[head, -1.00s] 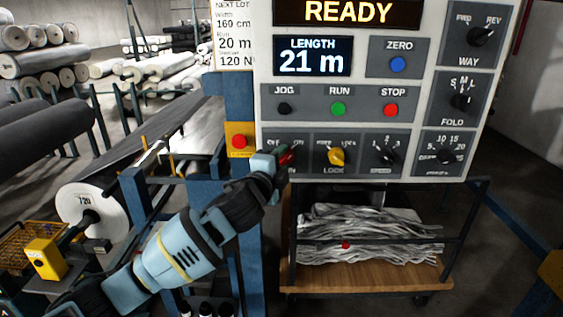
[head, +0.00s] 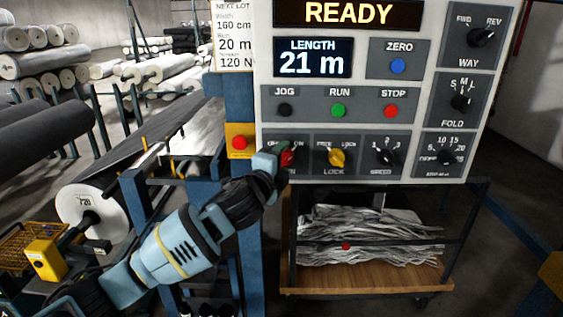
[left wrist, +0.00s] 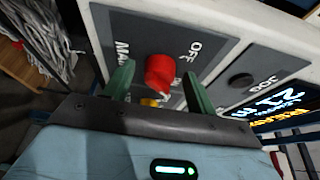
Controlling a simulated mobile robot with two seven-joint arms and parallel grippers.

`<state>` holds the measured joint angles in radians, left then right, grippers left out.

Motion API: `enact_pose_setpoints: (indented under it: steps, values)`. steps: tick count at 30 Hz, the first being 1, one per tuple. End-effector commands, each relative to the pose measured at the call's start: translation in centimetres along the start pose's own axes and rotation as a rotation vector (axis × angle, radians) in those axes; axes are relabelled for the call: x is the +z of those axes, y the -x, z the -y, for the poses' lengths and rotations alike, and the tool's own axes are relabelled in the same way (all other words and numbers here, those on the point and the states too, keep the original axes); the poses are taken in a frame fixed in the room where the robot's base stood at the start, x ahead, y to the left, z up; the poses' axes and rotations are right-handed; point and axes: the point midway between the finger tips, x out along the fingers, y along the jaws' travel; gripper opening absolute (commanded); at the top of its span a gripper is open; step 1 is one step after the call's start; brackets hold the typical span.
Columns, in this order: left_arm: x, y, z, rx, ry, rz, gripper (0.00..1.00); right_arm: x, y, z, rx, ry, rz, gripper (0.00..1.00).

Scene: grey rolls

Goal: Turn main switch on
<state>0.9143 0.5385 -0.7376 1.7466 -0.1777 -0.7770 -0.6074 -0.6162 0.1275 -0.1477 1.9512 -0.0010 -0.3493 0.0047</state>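The main switch is a red knob (head: 287,158) at the lower left of the control panel, partly hidden by my left gripper. In the left wrist view the red knob (left wrist: 159,72) stands between the two green fingers, with OFF and MAIN lettering around it. A light mark shows at its lower edge, but I cannot tell clearly which setting it points to. My left gripper (head: 281,160) is at the knob; the same gripper (left wrist: 158,88) is open in the wrist view, with a gap on each side of the knob. My right gripper is not in view.
A yellow lock knob (head: 337,157) and a black speed knob (head: 387,156) sit right of the switch. Jog, run (head: 338,109) and stop (head: 391,110) buttons are above. The display (head: 347,12) reads READY. A red button on a yellow box (head: 240,141) is close on the left.

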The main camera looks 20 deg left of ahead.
Motion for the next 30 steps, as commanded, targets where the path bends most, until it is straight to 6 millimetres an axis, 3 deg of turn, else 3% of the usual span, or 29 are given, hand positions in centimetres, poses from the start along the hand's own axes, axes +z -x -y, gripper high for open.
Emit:
enact_pose_setpoints:
  steps: [11,24,30]
  values:
    - [0.0,0.7,-0.1,0.002,0.002,0.000,0.56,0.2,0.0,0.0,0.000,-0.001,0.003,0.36]
    - [0.0,6.3,0.0,0.000,0.000,-0.001,0.56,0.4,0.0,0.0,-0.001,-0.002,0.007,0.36]
    - [0.0,7.7,0.0,0.000,0.000,-0.001,0.56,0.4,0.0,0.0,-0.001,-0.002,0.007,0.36]
